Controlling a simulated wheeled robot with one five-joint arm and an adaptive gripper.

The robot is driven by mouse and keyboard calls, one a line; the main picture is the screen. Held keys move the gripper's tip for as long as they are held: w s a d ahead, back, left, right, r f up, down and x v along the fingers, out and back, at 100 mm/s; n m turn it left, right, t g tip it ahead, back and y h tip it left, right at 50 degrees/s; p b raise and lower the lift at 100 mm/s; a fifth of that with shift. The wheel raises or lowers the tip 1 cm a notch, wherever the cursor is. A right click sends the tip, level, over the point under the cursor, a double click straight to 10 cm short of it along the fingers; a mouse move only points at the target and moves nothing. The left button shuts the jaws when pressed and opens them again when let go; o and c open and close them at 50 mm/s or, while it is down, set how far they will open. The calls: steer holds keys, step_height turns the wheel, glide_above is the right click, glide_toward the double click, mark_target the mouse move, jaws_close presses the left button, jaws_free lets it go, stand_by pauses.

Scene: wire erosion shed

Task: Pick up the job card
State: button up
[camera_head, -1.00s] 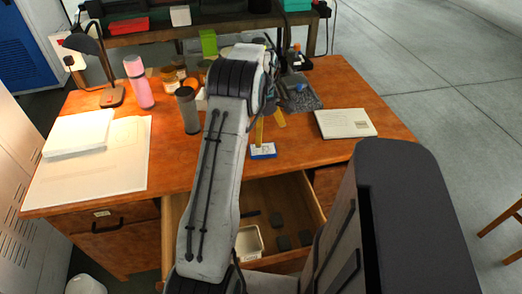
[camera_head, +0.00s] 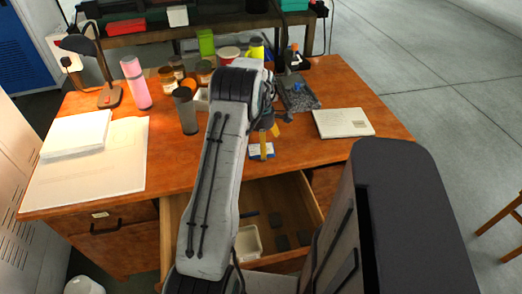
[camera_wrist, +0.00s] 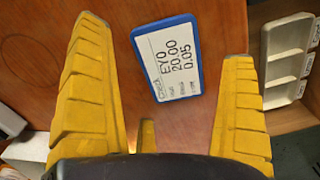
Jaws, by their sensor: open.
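The job card (camera_wrist: 168,60) is a white card with printed text in a blue frame. In the wrist view it lies on the wooden desk, between and just beyond my gripper's yellow fingers. My gripper (camera_wrist: 168,90) is open, with a finger on each side of the card and apart from it. In the head view the card (camera_head: 256,152) lies near the desk's front edge above the open drawer, partly hidden behind a yellow fingertip. My gripper (camera_head: 268,142) is over it there.
The open drawer (camera_head: 312,215) below the desk edge holds a white tray (camera_head: 248,243) and dark blocks. A notebook (camera_head: 343,123) lies to the right. A grey tumbler (camera_head: 186,110), a pink flask (camera_head: 135,82), jars and papers (camera_head: 90,165) stand or lie left and behind.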

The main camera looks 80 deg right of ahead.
steer(key=shift+f, duration=0.85)
steer(key=shift+c, duration=0.3)
steer(key=c, duration=1.1)
